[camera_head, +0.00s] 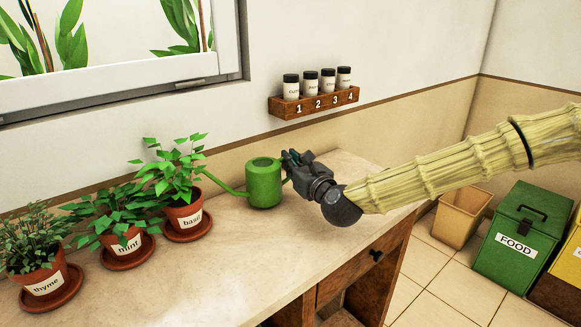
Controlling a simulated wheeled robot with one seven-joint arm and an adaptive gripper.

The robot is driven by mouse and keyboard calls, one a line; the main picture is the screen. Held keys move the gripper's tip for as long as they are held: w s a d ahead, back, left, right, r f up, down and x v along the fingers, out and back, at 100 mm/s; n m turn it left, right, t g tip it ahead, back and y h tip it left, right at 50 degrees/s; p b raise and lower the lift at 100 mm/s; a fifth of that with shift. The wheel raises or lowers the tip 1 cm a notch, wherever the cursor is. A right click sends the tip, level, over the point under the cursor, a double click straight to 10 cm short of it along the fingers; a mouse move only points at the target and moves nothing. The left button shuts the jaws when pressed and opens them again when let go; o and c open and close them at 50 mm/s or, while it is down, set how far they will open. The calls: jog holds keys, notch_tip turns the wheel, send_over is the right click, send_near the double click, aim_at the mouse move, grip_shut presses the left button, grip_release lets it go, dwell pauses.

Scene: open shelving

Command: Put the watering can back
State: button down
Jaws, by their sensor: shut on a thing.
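A green watering can (263,184) stands upright on, or just above, the pale countertop; I cannot tell whether its base touches. Its spout points left toward the basil plant (186,215). My gripper (290,166) is at the can's right side, shut on it, most likely at the handle, which is mostly hidden behind the fingers. My arm reaches in from the right.
The mint (128,247) and thyme (44,282) pots stand on saucers to the left. A wall rack (314,103) numbered 1 to 4 holds several jars above the counter (220,262). The counter's right end is clear. Bins, including a green FOOD bin (524,235), stand on the floor.

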jog(key=shift+f, duration=0.5)
jog(key=c, duration=2)
grip_release()
jog(key=shift+f, duration=0.2)
jog(key=o, duration=0.5)
jog(key=shift+c, duration=0.2)
jog(key=shift+r, duration=0.2)
jog(key=shift+s+d+f, duration=0.1)
jog(key=shift+s, duration=0.2)
jog(key=v, duration=1.1)
jog(key=shift+s+d, duration=0.1)
jog(key=shift+s, duration=0.15)
